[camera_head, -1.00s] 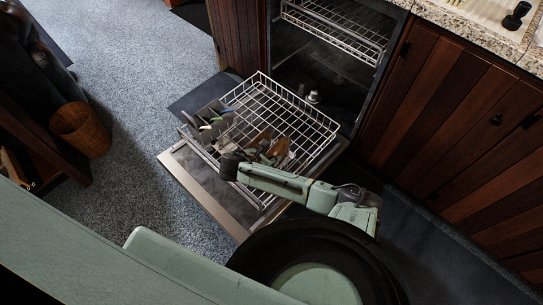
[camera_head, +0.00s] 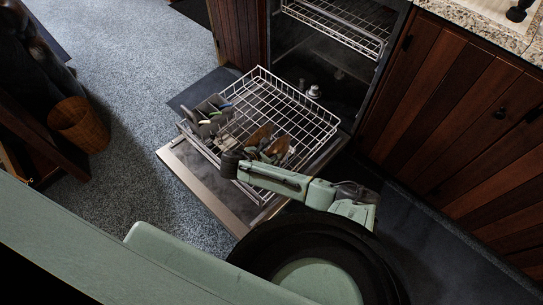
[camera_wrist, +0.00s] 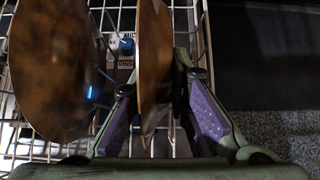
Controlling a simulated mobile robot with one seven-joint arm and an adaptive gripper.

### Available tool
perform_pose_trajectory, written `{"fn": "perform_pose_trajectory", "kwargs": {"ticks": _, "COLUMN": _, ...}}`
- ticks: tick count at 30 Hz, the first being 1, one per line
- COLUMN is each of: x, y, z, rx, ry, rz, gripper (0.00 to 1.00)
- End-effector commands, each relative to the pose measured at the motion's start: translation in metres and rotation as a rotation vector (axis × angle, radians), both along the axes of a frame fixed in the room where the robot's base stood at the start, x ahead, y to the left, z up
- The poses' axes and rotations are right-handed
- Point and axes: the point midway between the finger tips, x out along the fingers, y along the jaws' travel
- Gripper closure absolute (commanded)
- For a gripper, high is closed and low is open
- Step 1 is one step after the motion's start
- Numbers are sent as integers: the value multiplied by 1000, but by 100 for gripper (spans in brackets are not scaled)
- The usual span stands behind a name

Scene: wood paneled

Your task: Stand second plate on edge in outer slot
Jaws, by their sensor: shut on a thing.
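Two brown plates show at the near side of the lower dishwasher rack (camera_head: 325,122). In the wrist view one plate (camera_wrist: 50,70) stands tilted at the left, its broad face showing. The second plate (camera_wrist: 153,50) is seen nearly edge-on, upright, between the purple-padded fingers. My gripper (camera_wrist: 160,88) is shut on this second plate, over the rack wires. In the head view my gripper (camera_head: 246,158) is at the rack's near side, beside the plates (camera_head: 260,135). The plates' lower edges and the slot contact are hidden, so I cannot tell whether the held plate rests in a slot.
A grey cutlery basket (camera_head: 208,115) with utensils stands at the rack's left. The open dishwasher door (camera_head: 205,185) lies under the rack. An upper rack (camera_head: 340,25) is above. The rack's far right part is empty. Wood cabinets (camera_head: 455,110) stand at the right.

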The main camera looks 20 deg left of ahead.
Motion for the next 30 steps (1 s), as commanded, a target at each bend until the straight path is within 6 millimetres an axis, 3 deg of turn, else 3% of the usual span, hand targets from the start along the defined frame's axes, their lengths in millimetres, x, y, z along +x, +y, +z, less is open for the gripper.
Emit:
{"fn": "perform_pose_trajectory", "kwargs": {"ticks": 13, "x": 0, "y": 0, "z": -10, "rx": 0, "ry": -1, "rz": 0, "gripper": 100}}
{"fn": "perform_pose_trajectory", "kwargs": {"ticks": 14, "x": 0, "y": 0, "z": -10, "rx": 0, "ry": -1, "rz": 0, "gripper": 82}}
{"fn": "perform_pose_trajectory", "kwargs": {"ticks": 15, "x": 0, "y": 0, "z": -9, "rx": 0, "ry": -1, "rz": 0, "gripper": 80}}
{"fn": "perform_pose_trajectory", "kwargs": {"ticks": 24, "x": 0, "y": 0, "z": -10, "rx": 0, "ry": 0, "rz": 0, "gripper": 60}}
{"fn": "perform_pose_trajectory", "kwargs": {"ticks": 30, "x": 0, "y": 0, "z": -10, "rx": 0, "ry": 0, "rz": 0, "gripper": 60}}
